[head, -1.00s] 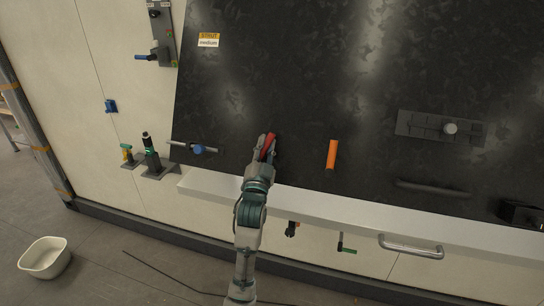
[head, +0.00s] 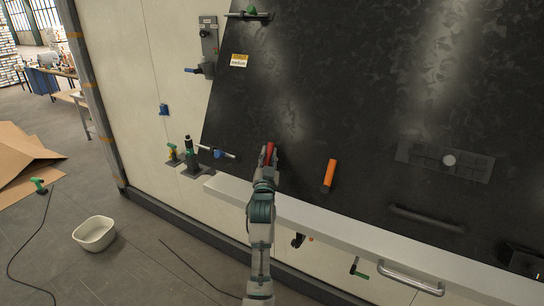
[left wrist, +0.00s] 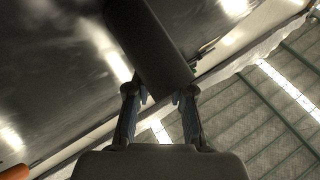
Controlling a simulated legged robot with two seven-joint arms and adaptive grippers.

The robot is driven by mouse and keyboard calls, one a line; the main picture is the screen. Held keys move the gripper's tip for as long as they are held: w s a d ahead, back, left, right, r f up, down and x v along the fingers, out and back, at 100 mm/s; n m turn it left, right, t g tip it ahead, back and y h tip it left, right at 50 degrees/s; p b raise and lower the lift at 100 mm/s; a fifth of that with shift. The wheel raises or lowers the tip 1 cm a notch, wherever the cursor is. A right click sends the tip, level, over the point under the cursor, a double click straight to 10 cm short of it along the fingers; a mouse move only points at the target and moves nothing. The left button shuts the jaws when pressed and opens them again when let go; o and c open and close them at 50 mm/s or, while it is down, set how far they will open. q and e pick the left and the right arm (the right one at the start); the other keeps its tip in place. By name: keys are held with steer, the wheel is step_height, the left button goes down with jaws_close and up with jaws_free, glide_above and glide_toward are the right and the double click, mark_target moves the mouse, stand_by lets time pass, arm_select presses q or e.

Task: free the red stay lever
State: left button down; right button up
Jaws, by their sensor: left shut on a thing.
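The red stay lever (head: 270,151) is a short red handle low on the large dark panel (head: 330,100). My left gripper (head: 267,158) is at it in the head view, its fingers shut around the lever and hiding part of it. In the left wrist view, a thick dark, shaded cylindrical grip (left wrist: 150,45) runs slantwise between the fingertips of my left gripper (left wrist: 160,95). Its colour does not show there. Where the lever joins the panel is hidden. My right gripper is not in view.
An orange handle (head: 329,174) is on the panel right of the lever. A white ledge (head: 330,220) runs below, with a metal bar handle (head: 410,280). Toggle clamps (head: 192,160) and a blue-knobbed rod (head: 217,153) are at the left. A white tub (head: 94,234) stands on the floor.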

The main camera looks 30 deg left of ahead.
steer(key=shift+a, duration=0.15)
arm_select(q)
steer(key=c, duration=1)
jaws_free()
steer(key=v, duration=1.2)
steer(key=shift+f, duration=0.15)
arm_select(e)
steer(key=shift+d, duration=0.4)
arm_select(q)
steer(key=shift+w, duration=0.1)
